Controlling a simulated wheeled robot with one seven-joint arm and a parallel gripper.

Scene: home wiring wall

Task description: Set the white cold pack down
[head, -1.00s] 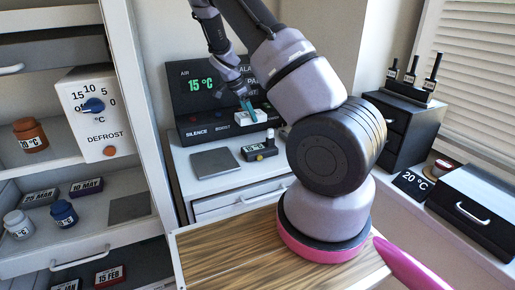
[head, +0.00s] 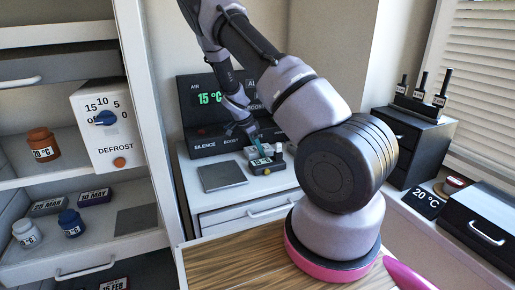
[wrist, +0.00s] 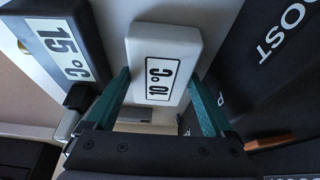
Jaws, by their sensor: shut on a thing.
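The white cold pack (wrist: 165,45), labelled 10 °C, is between the teal fingers of my gripper (wrist: 158,88) in the wrist view. My gripper is shut on it. In the head view my gripper (head: 257,148) is low over the white counter, in front of the dark panel. The pack shows there only as a small pale block (head: 252,152), partly hidden by the fingers and a dark labelled block (head: 268,164). I cannot tell whether the pack touches the counter.
The dark block, labelled 15 °C in the wrist view (wrist: 62,48), is close beside the pack. A grey plate (head: 222,175) lies on the counter to the left. The dark panel (head: 207,125) reading 15 °C stands behind. Open shelves are at the left.

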